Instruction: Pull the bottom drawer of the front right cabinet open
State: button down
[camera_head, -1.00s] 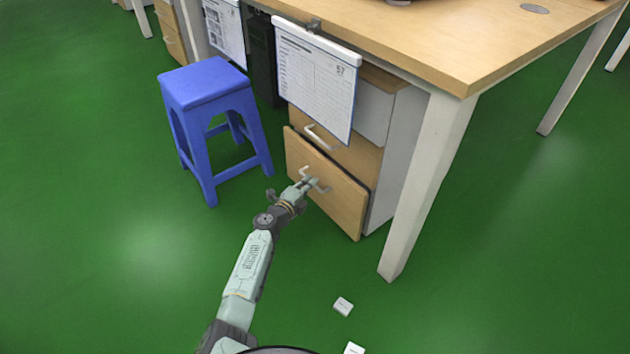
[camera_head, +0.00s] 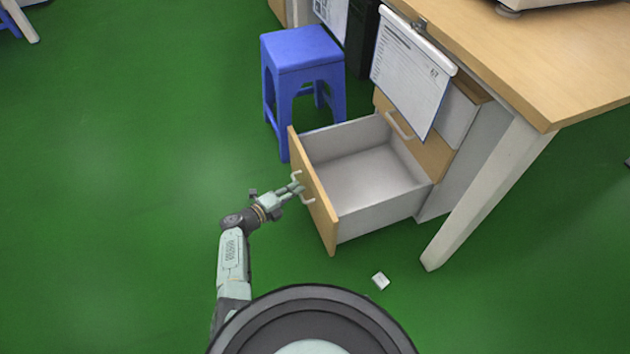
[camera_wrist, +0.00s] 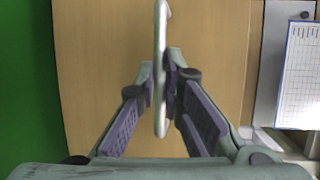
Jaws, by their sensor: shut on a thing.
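The bottom drawer (camera_head: 317,193) of the cabinet (camera_head: 462,145) is pulled well out, and its empty white inside shows in the head view. Its wooden front faces my arm. The drawer's white handle (camera_head: 297,182) is on that front; it also shows in the wrist view (camera_wrist: 160,60), running between my fingers. My gripper (camera_head: 298,190) is shut on the handle. In the wrist view my gripper (camera_wrist: 160,88) has one finger on each side of it. The drawer above, with its own handle (camera_head: 400,125), is shut.
A blue stool (camera_head: 302,60) stands close beside the open drawer's far side. The desk leg (camera_head: 485,190) is at the right, and a clipboard sheet (camera_head: 410,72) hangs from the desk edge. A small white block (camera_head: 380,281) lies on the green floor.

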jog(key=shift+s+a, duration=0.25)
jog(key=shift+a, duration=0.5)
jog(key=shift+s+a, duration=0.25)
jog(key=shift+a, duration=0.5)
jog(key=c, duration=1.7)
grip_release()
